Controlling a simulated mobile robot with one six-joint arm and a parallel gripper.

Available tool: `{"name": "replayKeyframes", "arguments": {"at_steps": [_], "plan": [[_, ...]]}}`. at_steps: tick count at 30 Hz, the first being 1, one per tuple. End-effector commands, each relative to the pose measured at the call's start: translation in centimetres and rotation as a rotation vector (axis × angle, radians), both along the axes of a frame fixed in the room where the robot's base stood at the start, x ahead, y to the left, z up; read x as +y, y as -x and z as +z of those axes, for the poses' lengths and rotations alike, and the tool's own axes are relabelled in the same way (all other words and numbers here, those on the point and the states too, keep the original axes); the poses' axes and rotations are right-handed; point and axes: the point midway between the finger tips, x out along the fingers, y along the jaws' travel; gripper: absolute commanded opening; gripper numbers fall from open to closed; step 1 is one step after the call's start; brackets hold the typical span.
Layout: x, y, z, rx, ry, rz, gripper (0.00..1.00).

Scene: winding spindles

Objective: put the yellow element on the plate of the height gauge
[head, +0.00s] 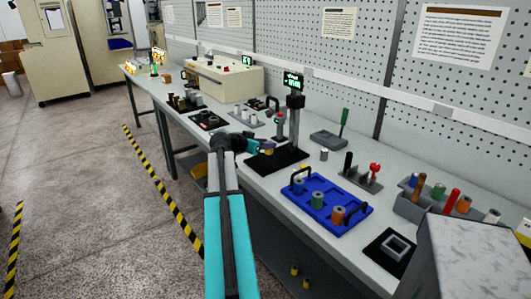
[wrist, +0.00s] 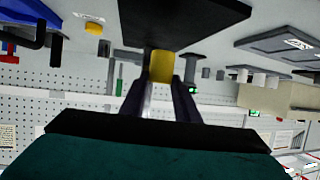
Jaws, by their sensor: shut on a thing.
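My gripper (head: 264,149) is shut on the yellow element (wrist: 161,66), a small cylinder between the fingertips in the wrist view. In the head view the element (head: 270,151) shows as a small yellow spot at the jaws. The height gauge (head: 294,103) has an upright column with a lit green display and a black base plate (head: 278,163). My gripper is at the left part of this plate, close to the column's foot. A black plate (wrist: 185,15) also shows at the top of the wrist view. I cannot tell whether the element touches the plate.
A blue tray (head: 350,222) with several spools and black handles lies right of the gauge. A grey cylinder (head: 323,155) stands near the plate. A stand with red and black knobs (head: 360,179) and a grey bin (head: 430,211) are further right. A cream machine (head: 222,78) stands behind.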

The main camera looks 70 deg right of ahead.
Motion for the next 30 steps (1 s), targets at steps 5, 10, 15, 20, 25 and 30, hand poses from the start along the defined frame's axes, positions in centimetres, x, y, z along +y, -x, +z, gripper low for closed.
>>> {"name": "replayKeyframes", "arguments": {"at_steps": [5,10,15,20,25,30], "plan": [[0.0,0.0,-0.9,0.001,-0.001,-0.001,0.06],[0.0,0.0,-2.4,0.0,-0.001,0.0,0.06],[0.0,0.0,-3.3,0.001,0.0,0.0,0.06],[0.0,0.0,-3.4,0.0,0.001,0.0,0.06],[0.0,0.0,-3.5,0.0,0.0,0.0,0.06],[0.0,0.0,-3.7,0.0,0.0,0.0,0.3]]}}
